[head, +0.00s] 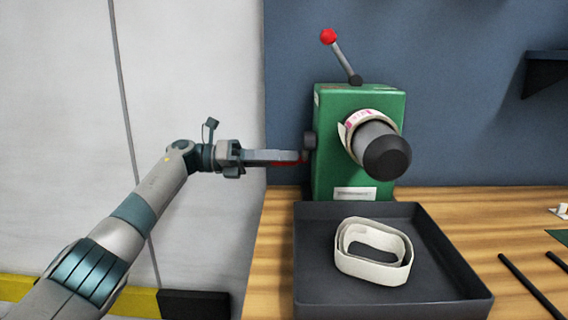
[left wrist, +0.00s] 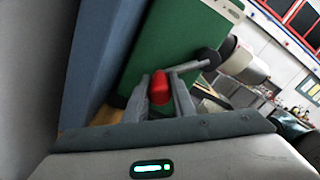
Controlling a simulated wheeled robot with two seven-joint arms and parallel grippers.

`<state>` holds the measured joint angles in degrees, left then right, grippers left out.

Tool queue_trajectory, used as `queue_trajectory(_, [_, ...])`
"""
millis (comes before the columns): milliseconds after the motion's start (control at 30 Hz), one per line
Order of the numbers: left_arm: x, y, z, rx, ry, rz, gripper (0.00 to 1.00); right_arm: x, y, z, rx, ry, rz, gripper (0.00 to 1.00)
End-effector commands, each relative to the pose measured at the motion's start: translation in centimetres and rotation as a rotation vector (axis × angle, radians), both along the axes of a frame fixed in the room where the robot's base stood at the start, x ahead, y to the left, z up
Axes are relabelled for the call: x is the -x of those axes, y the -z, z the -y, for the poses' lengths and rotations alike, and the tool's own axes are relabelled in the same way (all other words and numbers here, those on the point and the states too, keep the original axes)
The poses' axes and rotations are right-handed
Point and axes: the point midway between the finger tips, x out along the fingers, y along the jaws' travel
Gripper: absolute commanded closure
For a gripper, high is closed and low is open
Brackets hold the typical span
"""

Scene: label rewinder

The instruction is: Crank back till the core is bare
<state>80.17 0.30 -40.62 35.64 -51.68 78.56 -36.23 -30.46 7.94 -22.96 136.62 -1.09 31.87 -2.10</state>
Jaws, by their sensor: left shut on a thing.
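The green label rewinder (head: 335,110) stands on the table against the blue wall. Its dark core (head: 386,157) points towards me, with a ring of white label strip with pink print (head: 352,127) still around its rear part. My left gripper (head: 298,157) is at the machine's left side, shut on the red crank grip (head: 287,163). In the left wrist view the red grip (left wrist: 160,87) sits between both fingers, and the crank arm (left wrist: 187,67) runs to a dark hub (left wrist: 208,58). My right gripper is not in view.
A dark tray (head: 462,262) stands in front of the machine with a loose coil of white strip (head: 345,262) in it. A lever with a red knob (head: 328,37) rises from the machine's top. Dark rods (head: 525,280) lie on the table at right.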

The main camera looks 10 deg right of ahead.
Motion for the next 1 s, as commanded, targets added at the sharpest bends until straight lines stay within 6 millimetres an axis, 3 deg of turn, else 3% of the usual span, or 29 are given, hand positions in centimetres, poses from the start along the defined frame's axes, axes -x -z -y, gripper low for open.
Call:
queue_trajectory(300, [-0.2, -0.1, -0.1, 0.002, -0.006, 0.002, 1.0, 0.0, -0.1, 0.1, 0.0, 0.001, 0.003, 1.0])
queue_trajectory(333, [-0.2, -0.1, -0.1, 0.002, -0.006, 0.001, 0.75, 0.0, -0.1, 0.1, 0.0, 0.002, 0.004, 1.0])
queue_trajectory(400, [-0.2, -0.1, -0.1, 0.002, -0.005, 0.001, 0.58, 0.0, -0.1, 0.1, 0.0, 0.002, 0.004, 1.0])
queue_trajectory(767, [-0.1, -0.1, -0.1, 0.001, -0.002, 0.001, 0.58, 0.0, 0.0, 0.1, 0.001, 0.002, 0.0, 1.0])
queue_trajectory(1000, [-0.5, -0.1, -1.8, 0.001, -0.003, 0.0, 0.58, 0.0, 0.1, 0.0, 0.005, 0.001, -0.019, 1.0])
